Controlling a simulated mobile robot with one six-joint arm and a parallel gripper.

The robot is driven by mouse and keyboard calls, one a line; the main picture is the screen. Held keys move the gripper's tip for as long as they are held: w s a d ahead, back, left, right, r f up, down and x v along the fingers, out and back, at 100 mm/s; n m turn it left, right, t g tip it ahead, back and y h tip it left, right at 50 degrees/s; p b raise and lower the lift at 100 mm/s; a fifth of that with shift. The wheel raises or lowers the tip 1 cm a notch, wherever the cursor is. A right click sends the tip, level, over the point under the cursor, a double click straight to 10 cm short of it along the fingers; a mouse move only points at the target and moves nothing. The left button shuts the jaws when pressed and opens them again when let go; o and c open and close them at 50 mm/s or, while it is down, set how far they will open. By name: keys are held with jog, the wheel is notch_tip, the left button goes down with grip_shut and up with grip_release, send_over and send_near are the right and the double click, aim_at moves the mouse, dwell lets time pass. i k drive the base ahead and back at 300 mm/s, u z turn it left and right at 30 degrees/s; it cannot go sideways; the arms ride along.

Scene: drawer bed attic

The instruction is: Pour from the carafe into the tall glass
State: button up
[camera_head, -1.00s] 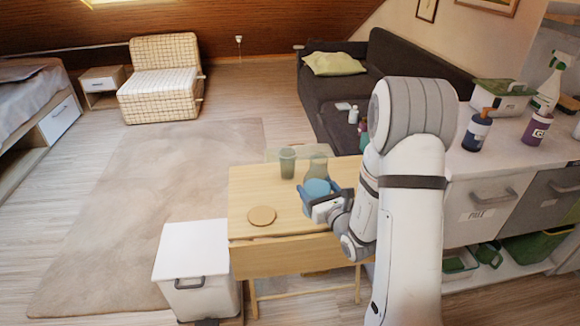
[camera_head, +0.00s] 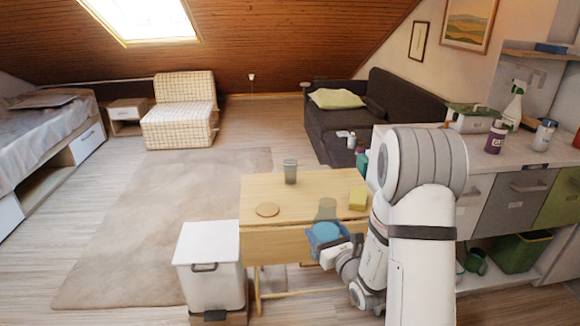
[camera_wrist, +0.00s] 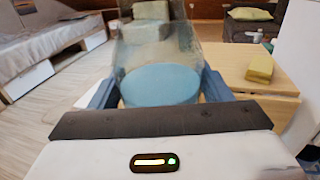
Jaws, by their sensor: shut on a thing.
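The carafe (camera_head: 327,209) is clear glass with blue in its lower part. My gripper (camera_head: 326,236) is shut on it and holds it roughly upright, in front of the wooden table's near edge in the head view. In the wrist view the carafe (camera_wrist: 160,52) stands between the blue fingers of my gripper (camera_wrist: 160,90). The tall glass (camera_head: 290,171) is grey-green and stands upright near the table's far edge, up and left of the carafe and apart from it. I cannot tell what is in the glass.
The wooden table (camera_head: 283,212) bears a round wooden coaster (camera_head: 267,210) at left and a yellow block (camera_head: 358,199) at right; the block also shows in the wrist view (camera_wrist: 259,68). A white bin (camera_head: 208,262) stands left of the table. A counter (camera_head: 425,150) with bottles is at right.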

aim_at(290, 164)
jog(key=u, duration=0.15)
jog(key=i, duration=1.35)
jog(key=z, duration=0.1)
